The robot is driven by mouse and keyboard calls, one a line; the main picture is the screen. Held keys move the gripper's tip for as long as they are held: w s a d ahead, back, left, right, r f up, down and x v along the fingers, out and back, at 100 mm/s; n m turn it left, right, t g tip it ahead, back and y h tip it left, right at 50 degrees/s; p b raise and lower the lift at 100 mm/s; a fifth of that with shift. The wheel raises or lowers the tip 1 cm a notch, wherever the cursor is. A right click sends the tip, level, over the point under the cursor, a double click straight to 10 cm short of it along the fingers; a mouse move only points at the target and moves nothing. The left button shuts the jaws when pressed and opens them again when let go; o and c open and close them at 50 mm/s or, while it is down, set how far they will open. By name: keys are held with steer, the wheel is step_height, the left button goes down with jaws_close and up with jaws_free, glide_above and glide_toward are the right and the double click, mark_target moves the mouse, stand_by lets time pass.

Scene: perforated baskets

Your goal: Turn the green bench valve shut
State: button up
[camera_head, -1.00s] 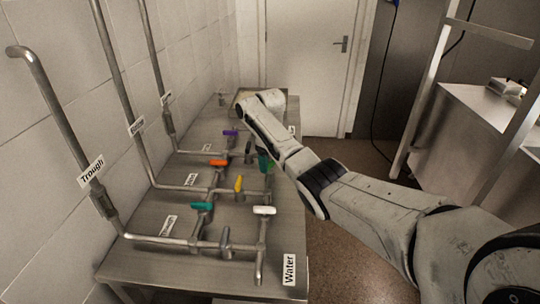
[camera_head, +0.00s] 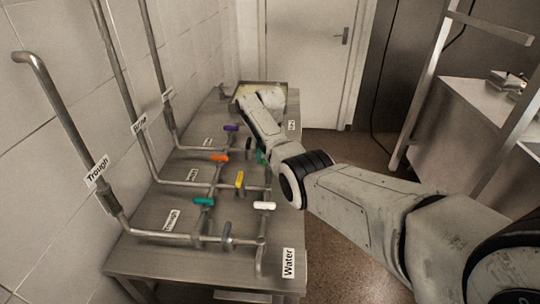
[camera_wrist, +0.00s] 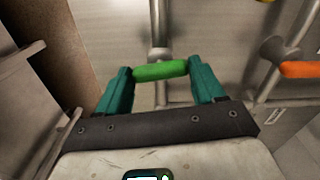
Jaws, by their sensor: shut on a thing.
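The green valve handle (camera_wrist: 160,71) shows in the wrist view as a bright green bar. It lies across the picture, crosswise to the metal pipe (camera_wrist: 160,97) beneath it. My gripper (camera_wrist: 159,69) has its two teal fingers at the two ends of this handle and is shut on it. In the head view, only a bit of my gripper (camera_head: 262,157) shows past my arm, at the right side of the bench (camera_head: 140,258). My arm hides the green handle there.
Other valve handles stand close by: orange (camera_head: 219,158), yellow (camera_head: 239,180), purple (camera_head: 231,128), teal (camera_head: 204,202) and white (camera_head: 265,206). Upright pipes (camera_head: 65,125) rise along the tiled wall at left. A metal rack (camera_head: 440,90) stands at right. Floor is clear between.

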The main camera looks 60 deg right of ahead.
steer(key=shift+w+r+m, duration=0.1)
steer(key=shift+m, duration=0.7)
steer(key=o, duration=1)
steer(key=shift+o, duration=0.2)
step_height(320, 180, up, 11)
steer(key=b, duration=0.1)
steer(key=shift+f, duration=0.2)
